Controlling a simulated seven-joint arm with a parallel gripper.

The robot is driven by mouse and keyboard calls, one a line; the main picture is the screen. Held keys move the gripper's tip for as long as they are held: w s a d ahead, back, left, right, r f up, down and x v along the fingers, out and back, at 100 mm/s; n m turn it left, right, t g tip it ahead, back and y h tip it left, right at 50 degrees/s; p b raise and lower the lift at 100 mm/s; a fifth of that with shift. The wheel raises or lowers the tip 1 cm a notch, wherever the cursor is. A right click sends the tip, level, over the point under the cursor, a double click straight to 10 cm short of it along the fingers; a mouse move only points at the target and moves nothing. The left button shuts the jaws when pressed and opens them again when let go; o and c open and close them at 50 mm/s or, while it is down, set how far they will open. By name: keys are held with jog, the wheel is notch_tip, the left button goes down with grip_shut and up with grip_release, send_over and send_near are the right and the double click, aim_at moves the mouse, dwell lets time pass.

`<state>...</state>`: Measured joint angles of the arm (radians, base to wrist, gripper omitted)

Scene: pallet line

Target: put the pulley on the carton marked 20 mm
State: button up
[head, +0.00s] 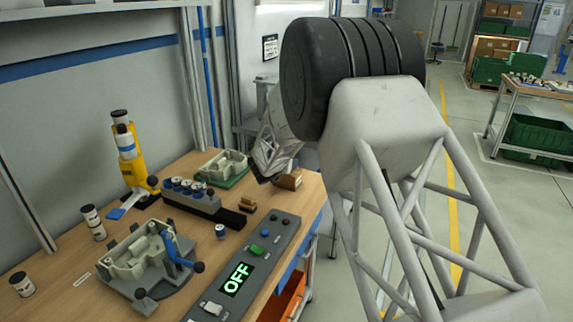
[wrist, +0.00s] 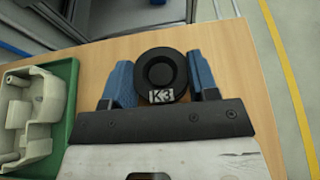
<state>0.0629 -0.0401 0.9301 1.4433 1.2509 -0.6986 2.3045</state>
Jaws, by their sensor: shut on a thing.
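A round black part with a dished face and a white K3 label, which I take for the pulley (wrist: 162,72), sits between the blue fingers of my gripper (wrist: 160,64) in the wrist view. The fingers press on it from both sides. The wood table shows around it. In the head view my gripper (head: 266,178) is over the far right part of the bench, partly hidden by my arm. No 20 mm mark is readable. The pulley cannot be made out clearly in the head view.
A green tray with a pale casting (head: 224,166) lies left of my gripper.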

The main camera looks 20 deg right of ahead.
jog(key=shift+f, duration=0.35)
jog(key=shift+f, duration=0.1)
jog(key=o, duration=1)
jog(key=shift+s+a+r, duration=0.35)
jog(key=shift+a+r, duration=0.05)
jog(key=shift+a, duration=0.05)
jog(key=v, duration=1)
jog(key=shift+s+a+r, duration=0.1)
jog(key=shift+s+a, duration=0.1)
jog(key=shift+s, duration=0.05)
